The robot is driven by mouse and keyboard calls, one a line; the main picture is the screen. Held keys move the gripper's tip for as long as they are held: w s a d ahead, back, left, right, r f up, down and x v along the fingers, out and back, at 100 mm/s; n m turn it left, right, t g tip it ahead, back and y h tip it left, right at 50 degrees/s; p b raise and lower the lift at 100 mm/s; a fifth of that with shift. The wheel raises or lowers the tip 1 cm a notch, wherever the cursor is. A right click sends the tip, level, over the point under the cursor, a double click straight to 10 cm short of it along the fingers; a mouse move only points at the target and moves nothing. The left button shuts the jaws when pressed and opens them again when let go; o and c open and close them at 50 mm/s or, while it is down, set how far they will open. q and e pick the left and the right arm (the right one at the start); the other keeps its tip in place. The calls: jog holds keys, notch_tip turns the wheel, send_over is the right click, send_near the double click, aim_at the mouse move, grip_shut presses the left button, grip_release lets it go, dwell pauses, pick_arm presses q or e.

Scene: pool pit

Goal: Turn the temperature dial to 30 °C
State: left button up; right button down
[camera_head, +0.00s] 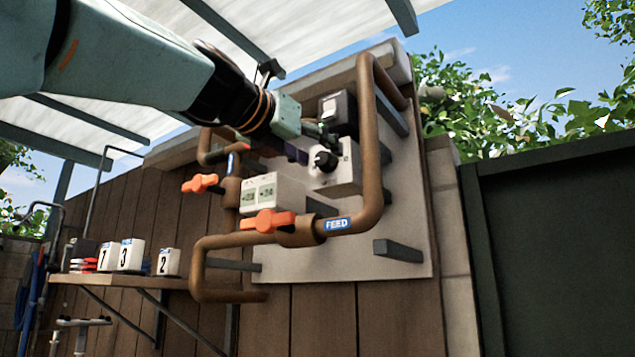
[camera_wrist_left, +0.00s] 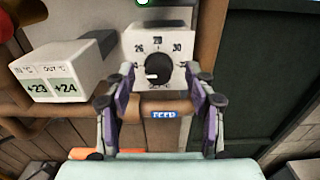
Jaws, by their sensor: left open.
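The temperature dial is a black round knob (camera_wrist_left: 157,70) on a white box (camera_wrist_left: 185,48), with marks 26, 28 and 30 around its top in the left wrist view. A white pointer mark shows on the knob's left side, away from the 30 at upper right. In the head view the knob (camera_head: 325,160) sits on the front of the same box (camera_head: 347,177). My left gripper (camera_head: 325,138) is open just in front of the knob. In the wrist view its fingers (camera_wrist_left: 157,100) are spread below and either side of the knob, apparently not touching it. My right gripper is out of view.
A white display (camera_head: 272,192) reads +23 and +24 in the wrist view. Brown pipes (camera_head: 372,150) with orange valve handles (camera_head: 268,221) surround the dial box. A dark box (camera_head: 338,112) sits above it. Numbered blocks (camera_head: 131,255) stand on a shelf at left.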

pick_arm(q)
jog(key=shift+w+d+f+p, duration=0.1)
jog(key=shift+w+d+p, duration=0.2)
jog(key=shift+w+p, duration=0.3)
jog(key=shift+s, duration=0.15)
jog(key=shift+w, duration=0.2)
jog(key=c, duration=1.1)
